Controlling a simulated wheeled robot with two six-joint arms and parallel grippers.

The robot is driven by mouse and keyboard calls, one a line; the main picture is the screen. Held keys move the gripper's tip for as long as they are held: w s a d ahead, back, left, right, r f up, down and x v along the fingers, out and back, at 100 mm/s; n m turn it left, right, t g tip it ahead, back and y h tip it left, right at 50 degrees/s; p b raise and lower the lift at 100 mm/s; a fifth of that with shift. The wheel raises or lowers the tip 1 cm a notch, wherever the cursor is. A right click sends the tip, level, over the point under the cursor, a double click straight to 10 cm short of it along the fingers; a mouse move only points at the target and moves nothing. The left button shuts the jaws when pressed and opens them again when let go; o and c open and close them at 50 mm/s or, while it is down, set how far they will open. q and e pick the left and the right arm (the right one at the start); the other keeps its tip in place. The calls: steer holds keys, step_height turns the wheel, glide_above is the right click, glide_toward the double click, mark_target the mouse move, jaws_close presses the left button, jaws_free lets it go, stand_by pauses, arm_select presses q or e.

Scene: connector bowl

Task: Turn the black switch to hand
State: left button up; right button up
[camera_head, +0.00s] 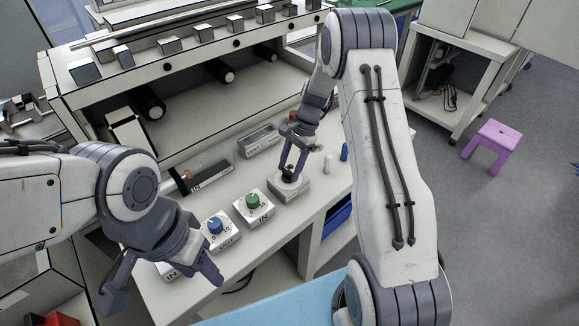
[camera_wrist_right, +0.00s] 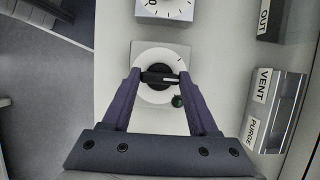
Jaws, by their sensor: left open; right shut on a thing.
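The black switch (camera_wrist_right: 158,76) is a round black knob with a bar handle, on a white round dial on a grey box. The bar lies nearly level in the right wrist view. My right gripper (camera_wrist_right: 159,78) is shut on it, one purple finger on each side. In the head view its box (camera_head: 291,190) stands at the right of the row, with my right gripper (camera_head: 291,168) reaching down to it. No dial lettering is readable, and the fingers hide part of the dial. My left gripper (camera_head: 163,279) is open and empty at the lower left, above the bench front.
A green knob box (camera_head: 253,205) and a blue knob box (camera_head: 215,230) stand left of the switch. A lever box (camera_head: 205,174) and a grey labelled box (camera_head: 260,140) are behind. Small white and blue pegs (camera_head: 345,152) stand to the right. A purple stool (camera_head: 492,143) is on the floor.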

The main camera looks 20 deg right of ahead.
steer(key=n+g+p, duration=0.1)
steer(key=n, duration=0.2)
steer(key=shift+w+r+n+h, duration=0.1)
steer(key=shift+n+h, duration=0.3)
steer(key=shift+w+a+n+g+h+p, duration=0.1)
steer(key=shift+n+g+h+p, duration=0.3)
steer(key=shift+n, duration=0.9)
steer(key=shift+n+g+h+p, duration=0.25)
steer(key=shift+n+h, duration=0.25)
steer(key=shift+n, duration=0.8)
steer(key=o, duration=1.4)
steer(key=b+v, duration=0.2)
steer(key=v, duration=0.8)
steer(key=shift+w+r, duration=0.15)
